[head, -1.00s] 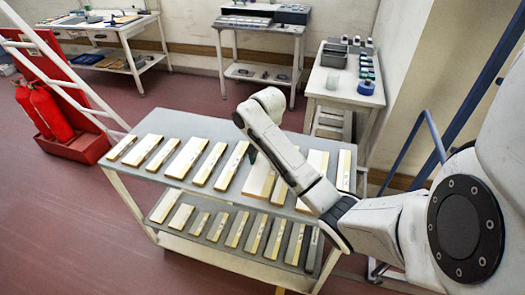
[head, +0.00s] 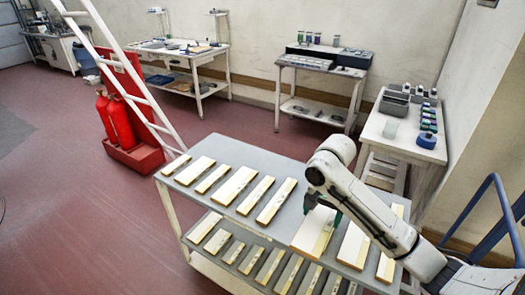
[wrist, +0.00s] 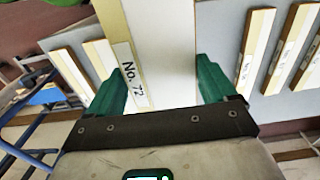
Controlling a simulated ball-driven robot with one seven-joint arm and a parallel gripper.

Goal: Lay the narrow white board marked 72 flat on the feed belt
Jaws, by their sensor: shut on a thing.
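The white board marked No. 72 (wrist: 158,50) lies between the green fingers of my gripper (wrist: 158,90) in the wrist view. Its label is on the pale yellow long edge at the left. In the head view my gripper (head: 333,216) is at the upper tier of a grey rack, shut on this board (head: 309,230). The board appears at or just above the shelf; I cannot tell if it touches. My arm hides part of it. The feed belt is not in view.
The two-tier grey rack (head: 285,212) holds several other pale boards, close on both sides of my gripper. A side table (head: 400,146) with bins and jars stands behind at right. Red extinguishers (head: 118,122) stand at left. Open red floor lies at left.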

